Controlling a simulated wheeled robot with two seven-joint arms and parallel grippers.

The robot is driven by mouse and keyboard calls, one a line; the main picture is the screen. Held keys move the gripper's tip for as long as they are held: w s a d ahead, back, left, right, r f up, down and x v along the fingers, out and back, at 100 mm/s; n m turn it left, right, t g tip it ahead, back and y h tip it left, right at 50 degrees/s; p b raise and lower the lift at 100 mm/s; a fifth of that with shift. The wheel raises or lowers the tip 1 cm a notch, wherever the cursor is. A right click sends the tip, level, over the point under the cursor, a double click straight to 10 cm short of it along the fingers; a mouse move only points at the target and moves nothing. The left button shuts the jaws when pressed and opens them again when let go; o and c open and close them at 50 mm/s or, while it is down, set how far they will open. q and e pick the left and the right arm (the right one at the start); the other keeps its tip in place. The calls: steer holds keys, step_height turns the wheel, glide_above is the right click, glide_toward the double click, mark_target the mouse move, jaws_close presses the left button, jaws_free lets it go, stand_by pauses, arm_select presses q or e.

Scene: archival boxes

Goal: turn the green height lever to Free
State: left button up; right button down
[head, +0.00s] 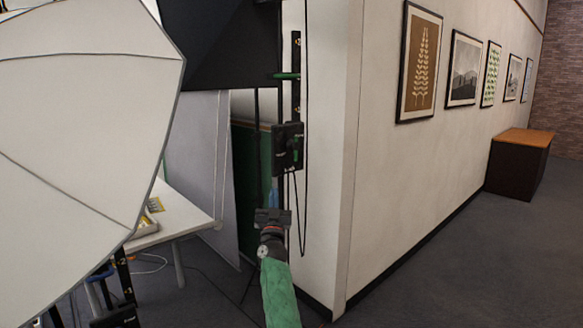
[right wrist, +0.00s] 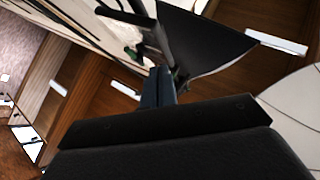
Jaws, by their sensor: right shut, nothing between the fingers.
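A black box (head: 288,148) is mounted on a dark upright beside the white wall end. A small green lever (head: 296,149) stands about upright on its face; I cannot read the markings. A longer green handle (head: 286,76) sticks out level, higher on the upright. My right gripper (head: 274,186) points up, its blue fingers shut and empty, a little below and left of the box and apart from the lever. In the right wrist view the shut fingers (right wrist: 156,80) show past the dark gripper body, with a green part (right wrist: 133,52) beyond them. My left gripper is not seen.
A large white umbrella (head: 75,110) fills the left. A black panel (head: 215,45) hangs above the box. A white table (head: 172,218) stands behind. A thin cable (head: 301,215) hangs below the box. Open floor (head: 450,260) lies to the right, beyond the wall corner.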

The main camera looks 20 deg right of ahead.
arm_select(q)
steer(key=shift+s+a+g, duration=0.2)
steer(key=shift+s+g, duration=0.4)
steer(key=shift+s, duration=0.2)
arm_select(e)
steer(key=s+h, duration=0.1)
steer(key=h, duration=0.1)
steer(key=s+d+r+m+g+h, duration=0.1)
steer(key=h, duration=0.1)
steer(key=s+d+g+h, duration=0.1)
steer(key=h, duration=0.1)
steer(key=shift+d+r+m+h, duration=0.25)
steer(key=shift+m+h, duration=0.05)
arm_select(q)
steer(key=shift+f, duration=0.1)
